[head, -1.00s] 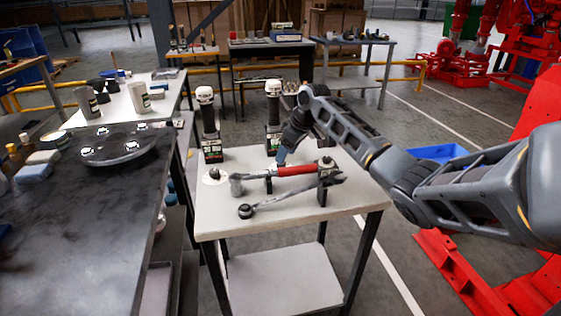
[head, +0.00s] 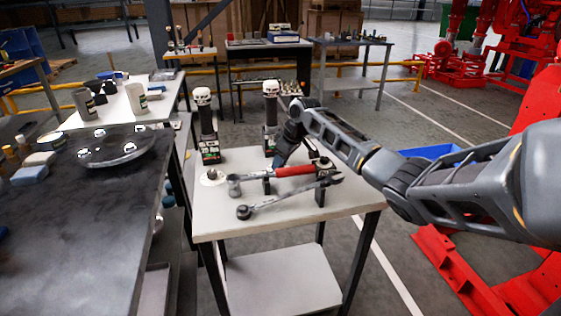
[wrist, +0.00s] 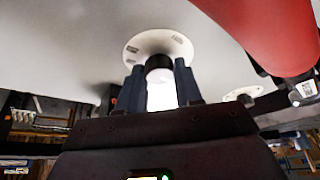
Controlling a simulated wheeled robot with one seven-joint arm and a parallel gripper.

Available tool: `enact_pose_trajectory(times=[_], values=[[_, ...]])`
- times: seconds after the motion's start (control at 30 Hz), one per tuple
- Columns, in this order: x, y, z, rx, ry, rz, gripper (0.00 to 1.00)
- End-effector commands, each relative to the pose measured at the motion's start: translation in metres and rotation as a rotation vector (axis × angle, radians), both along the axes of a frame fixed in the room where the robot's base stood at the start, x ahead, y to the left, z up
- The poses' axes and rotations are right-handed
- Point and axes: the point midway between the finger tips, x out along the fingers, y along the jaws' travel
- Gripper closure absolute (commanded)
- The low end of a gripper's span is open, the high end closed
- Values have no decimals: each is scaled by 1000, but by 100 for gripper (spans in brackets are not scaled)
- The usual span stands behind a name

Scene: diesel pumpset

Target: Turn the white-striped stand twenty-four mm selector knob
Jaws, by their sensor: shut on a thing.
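In the wrist view, a dark knob (wrist: 160,64) with a bright white face or stripe (wrist: 162,95) stands against a round white plate (wrist: 148,43) with small dark labels. My gripper (wrist: 159,82) is shut on this knob, with one blue-grey finger on each side. In the head view, my gripper (head: 279,161) is low over the far part of the small light table, behind the red-handled tool. The held knob is hidden there. Another dark knob on a white disc (head: 209,177) sits at the table's left side.
The light table (head: 215,220) carries a red-handled tool (head: 292,171) on dark supports and a metal wrench (head: 280,203). Two dark upright tools (head: 207,125) (head: 270,115) with white tops stand at its back. A dark workbench (head: 75,235) is at left.

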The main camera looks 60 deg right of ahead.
Motion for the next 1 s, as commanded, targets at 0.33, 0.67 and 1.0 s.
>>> enact_pose_trajectory(times=[0.33, 0.67, 1.0], values=[[0, 0, 0, 1, 0, -2, 96], [0, 3, 3, 4, 1, -99, 96], [2, 6, 4, 4, 3, -380, 96]])
